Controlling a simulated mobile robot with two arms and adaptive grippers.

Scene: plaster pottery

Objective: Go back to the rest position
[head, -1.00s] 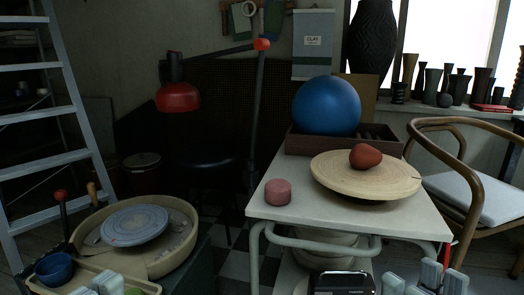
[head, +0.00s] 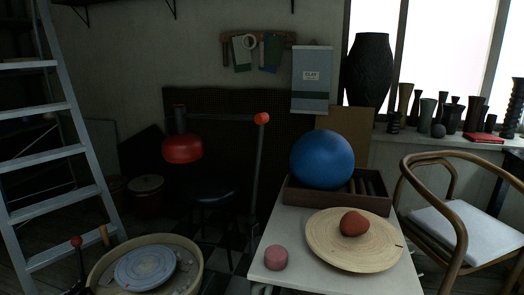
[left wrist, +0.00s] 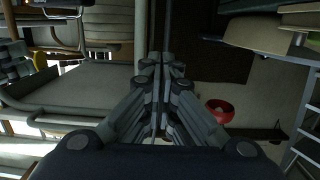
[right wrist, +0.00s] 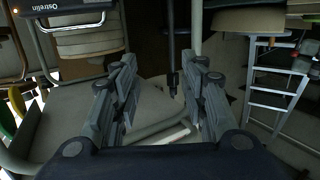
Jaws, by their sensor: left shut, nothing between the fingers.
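My left gripper (left wrist: 159,62) shows in the left wrist view with its two fingers together and nothing between them. My right gripper (right wrist: 160,62) shows in the right wrist view with its fingers apart. I see nothing held between them; a dark vertical rod shows in the gap, apparently behind. Neither gripper is in the head view now.
A pale table (head: 300,278) holds a red-brown lump on a round wooden board (head: 338,250), a pink cylinder (head: 275,258) and a blue ball (head: 322,160) in a tray. A potter's wheel (head: 143,268) and ladder (head: 50,155) stand left, a chair (head: 450,210) right.

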